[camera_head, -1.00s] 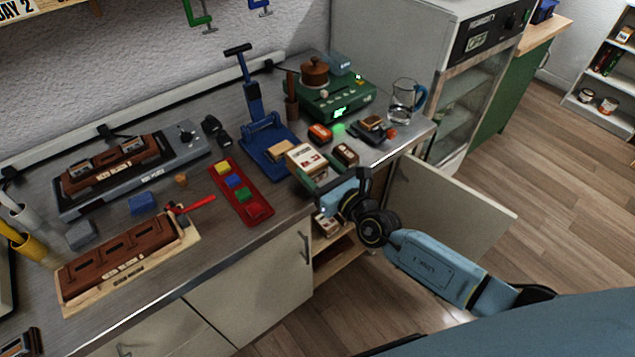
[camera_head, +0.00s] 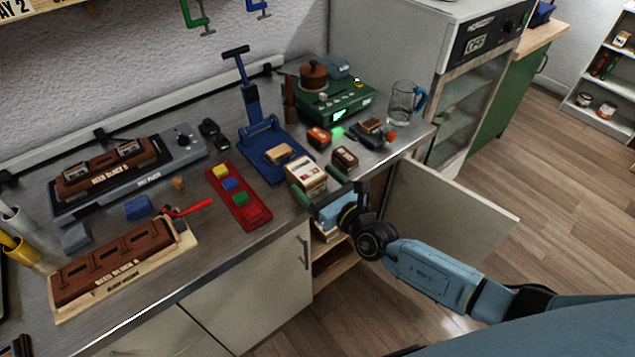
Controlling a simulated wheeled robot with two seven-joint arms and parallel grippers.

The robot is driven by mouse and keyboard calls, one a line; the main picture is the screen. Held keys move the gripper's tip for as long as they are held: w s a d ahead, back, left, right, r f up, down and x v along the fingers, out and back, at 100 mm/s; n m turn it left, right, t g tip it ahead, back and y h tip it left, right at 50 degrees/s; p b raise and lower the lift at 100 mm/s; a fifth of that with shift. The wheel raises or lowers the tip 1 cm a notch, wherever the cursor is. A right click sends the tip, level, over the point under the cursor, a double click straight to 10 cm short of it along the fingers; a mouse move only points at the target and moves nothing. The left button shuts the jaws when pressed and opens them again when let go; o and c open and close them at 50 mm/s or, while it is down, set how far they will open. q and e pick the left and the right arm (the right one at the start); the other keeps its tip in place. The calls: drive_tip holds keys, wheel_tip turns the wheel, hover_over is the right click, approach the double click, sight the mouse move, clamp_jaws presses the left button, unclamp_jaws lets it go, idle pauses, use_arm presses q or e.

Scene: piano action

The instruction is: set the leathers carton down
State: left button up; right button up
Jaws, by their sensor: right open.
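The carton (camera_head: 305,173), a pale box with a reddish label, appears to rest on the steel counter near its front edge. The small print is too blurred to read, so I take it for the leathers carton. My right gripper (camera_head: 319,186) is open at the near side of the carton, with one finger by its lower left corner and the other to its right. Whether a finger touches the carton I cannot tell. My left gripper is not in view.
A small dark box (camera_head: 345,157) stands right of the carton, and a blue press (camera_head: 262,140) stands behind it. A red tray (camera_head: 238,196) with coloured blocks lies to the left. An open cabinet door (camera_head: 450,210) stands below the counter, near my right arm.

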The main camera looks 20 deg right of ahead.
drive_tip(key=shift+r+p, duration=0.25)
drive_tip(key=shift+p, duration=0.1)
drive_tip(key=v, duration=1.2)
drive_tip(key=s+d+f+m+g+h, duration=0.1)
drive_tip(key=d+f+m+g+h, duration=0.15)
drive_tip(key=d+f+m, duration=0.35)
drive_tip(key=s+d+f+m+g+h, duration=0.1)
drive_tip(key=f+m+h, duration=0.25)
drive_tip(key=f, duration=0.45)
drive_tip(key=s+d+f+m+g+h, duration=0.1)
drive_tip(key=s+d+f+m+g, duration=0.15)
drive_tip(key=s+f+m, duration=0.35)
drive_tip(key=s+d+f+m+g+h, duration=0.1)
drive_tip(key=s+f+m+g, duration=0.3)
drive_tip(key=f, duration=0.4)
drive_tip(key=s+a+f+m+g, duration=0.2)
drive_tip(key=s+f+m, duration=0.2)
drive_tip(key=s+m, duration=0.2)
drive_tip(key=s+a+f+m+g+y, duration=0.1)
drive_tip(key=s+f+m, duration=0.3)
drive_tip(key=s, duration=0.7)
drive_tip(key=s+a+f+m+g, duration=0.3)
drive_tip(key=s+f+m, duration=0.1)
drive_tip(key=s+m, duration=0.4)
drive_tip(key=shift+s+f+y, duration=0.35)
drive_tip(key=shift+y, duration=0.05)
drive_tip(key=shift+a+f+b, duration=0.1)
drive_tip(key=shift+b, duration=0.2)
